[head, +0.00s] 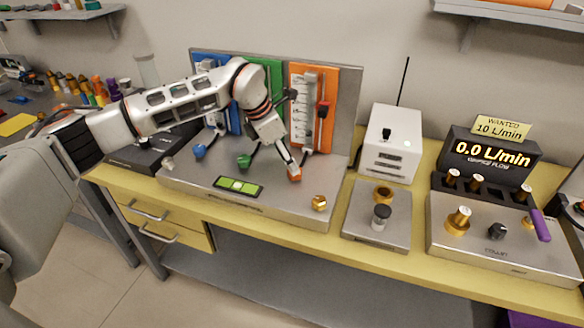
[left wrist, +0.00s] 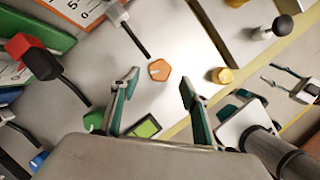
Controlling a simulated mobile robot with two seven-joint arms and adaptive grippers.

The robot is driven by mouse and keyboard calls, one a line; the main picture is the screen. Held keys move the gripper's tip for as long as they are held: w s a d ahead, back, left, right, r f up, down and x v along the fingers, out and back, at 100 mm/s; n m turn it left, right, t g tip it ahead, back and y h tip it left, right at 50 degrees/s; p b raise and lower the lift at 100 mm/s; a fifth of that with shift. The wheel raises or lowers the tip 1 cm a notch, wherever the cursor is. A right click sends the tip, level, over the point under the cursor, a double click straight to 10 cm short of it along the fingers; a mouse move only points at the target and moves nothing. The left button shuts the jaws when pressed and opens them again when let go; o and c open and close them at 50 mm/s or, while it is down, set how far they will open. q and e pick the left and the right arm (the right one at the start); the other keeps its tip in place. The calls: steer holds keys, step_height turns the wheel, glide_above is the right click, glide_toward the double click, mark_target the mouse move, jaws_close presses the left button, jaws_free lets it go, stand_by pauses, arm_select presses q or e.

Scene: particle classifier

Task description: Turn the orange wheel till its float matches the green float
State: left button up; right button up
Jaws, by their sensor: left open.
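The orange wheel (head: 295,175) is a small faceted knob on the grey metal base, in front of the orange panel (head: 330,76). My left gripper (head: 289,164) is at the wheel from above. In the left wrist view, its open fingers (left wrist: 160,93) are apart, and the orange wheel (left wrist: 159,71) shows just beyond the tips, roughly midway. I cannot tell if they touch it. The green wheel (head: 244,161) is to the left. My left arm hides part of the green panel (head: 270,69); I cannot read either float's height. My right gripper (left wrist: 288,82) shows small at the wrist view's right.
A blue wheel (head: 200,151) and a green-lit level (head: 238,187) are on the base. A brass knob (head: 319,203) is right of the orange wheel. A white box (head: 391,143) and a flow display (head: 490,160) reading 0.0 L/min stand farther right.

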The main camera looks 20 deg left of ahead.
arm_select(q)
steer(key=shift+x, duration=2.2)
steer(key=shift+c, duration=0.4)
steer(key=c, duration=1)
steer(key=shift+c, duration=0.2)
